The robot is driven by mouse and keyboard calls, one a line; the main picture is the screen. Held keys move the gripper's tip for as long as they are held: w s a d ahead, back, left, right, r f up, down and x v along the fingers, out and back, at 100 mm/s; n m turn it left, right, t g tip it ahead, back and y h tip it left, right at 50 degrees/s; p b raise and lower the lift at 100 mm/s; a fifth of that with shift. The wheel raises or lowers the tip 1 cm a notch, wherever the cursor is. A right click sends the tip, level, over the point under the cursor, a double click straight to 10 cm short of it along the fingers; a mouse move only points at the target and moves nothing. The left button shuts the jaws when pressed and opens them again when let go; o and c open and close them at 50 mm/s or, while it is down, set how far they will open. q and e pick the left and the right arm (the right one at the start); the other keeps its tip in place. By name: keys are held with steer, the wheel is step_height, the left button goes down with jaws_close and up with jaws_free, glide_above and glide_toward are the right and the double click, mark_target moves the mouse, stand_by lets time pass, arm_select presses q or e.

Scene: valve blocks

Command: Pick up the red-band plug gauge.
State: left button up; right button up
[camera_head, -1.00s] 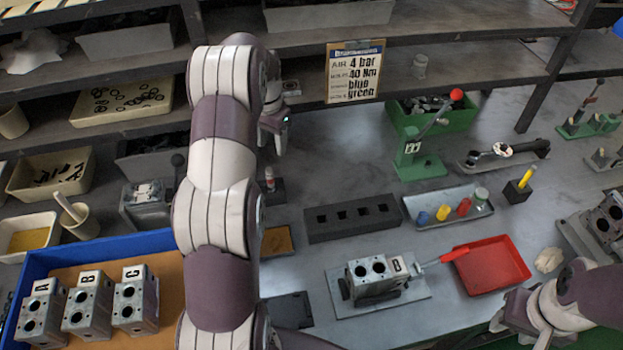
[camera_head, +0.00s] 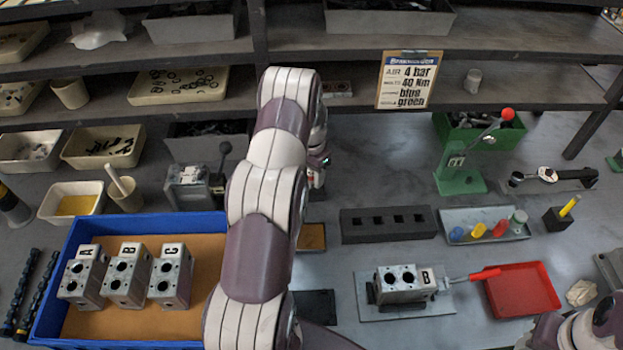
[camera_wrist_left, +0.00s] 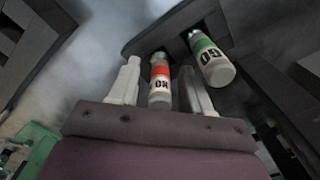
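In the left wrist view the red-band plug gauge (camera_wrist_left: 160,80), white with a red band and the letters "NO", stands in a dark holder (camera_wrist_left: 150,38). My left gripper (camera_wrist_left: 163,85) is open, one finger on each side of it, with gaps visible. A green-band plug gauge (camera_wrist_left: 212,62) marked "GO" stands just right of the right finger. In the head view my left gripper (camera_head: 317,178) is low over the bench behind the forearm, and the gauges are mostly hidden there. Only part of my right arm shows at the bottom right; its fingers are out of view.
A black slotted block (camera_head: 388,226) lies right of the left gripper. A lever-handled grey fixture (camera_head: 190,187) stands to its left. The blue-rimmed tray (camera_head: 75,240) with valve blocks is front left.

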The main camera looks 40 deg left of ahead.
arm_select(q)
jaws_close()
